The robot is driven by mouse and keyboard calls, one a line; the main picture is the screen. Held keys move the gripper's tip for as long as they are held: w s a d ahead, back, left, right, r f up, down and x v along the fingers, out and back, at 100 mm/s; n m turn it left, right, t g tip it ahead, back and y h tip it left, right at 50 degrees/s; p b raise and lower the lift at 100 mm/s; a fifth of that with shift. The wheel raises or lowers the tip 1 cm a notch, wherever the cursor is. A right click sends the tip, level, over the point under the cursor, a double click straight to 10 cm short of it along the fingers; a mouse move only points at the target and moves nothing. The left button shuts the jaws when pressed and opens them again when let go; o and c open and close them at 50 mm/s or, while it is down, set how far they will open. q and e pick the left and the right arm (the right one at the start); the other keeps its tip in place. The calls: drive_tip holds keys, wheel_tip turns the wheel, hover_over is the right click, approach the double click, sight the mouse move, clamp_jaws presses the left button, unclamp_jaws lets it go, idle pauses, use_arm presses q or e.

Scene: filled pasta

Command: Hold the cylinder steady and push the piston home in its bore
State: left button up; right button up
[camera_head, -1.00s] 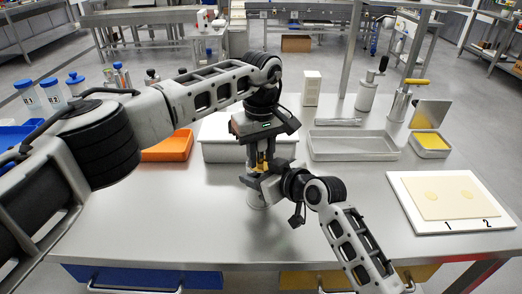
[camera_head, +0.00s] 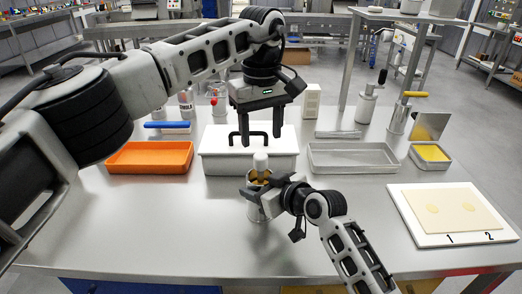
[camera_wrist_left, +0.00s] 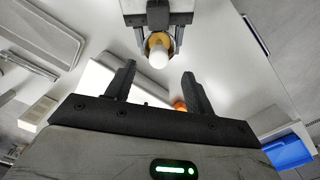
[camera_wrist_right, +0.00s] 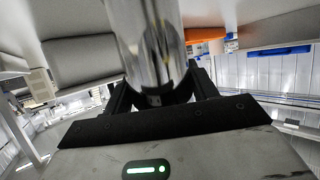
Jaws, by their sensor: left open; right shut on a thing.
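The metal cylinder (camera_head: 256,213) stands upright on the steel table; its shiny side fills the top middle of the right wrist view (camera_wrist_right: 150,45). My right gripper (camera_head: 258,187) is shut on the cylinder near its upper part. The piston (camera_head: 260,161) has a white rounded top and projects above the cylinder's mouth, with amber colour around its lower part. It also shows in the left wrist view (camera_wrist_left: 158,57). How deep it sits in the bore is hidden. My left gripper (camera_head: 260,140) is open and empty, above the piston and apart from it.
An orange tray (camera_head: 150,170) is left, a grey tray (camera_head: 352,168) right. A white board (camera_head: 407,196) with a yellowish sheet lies far right. The front table is clear.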

use_arm(q)
drive_tip(key=shift+r, duration=1.2)
use_arm(e)
drive_tip(key=o, duration=1.3)
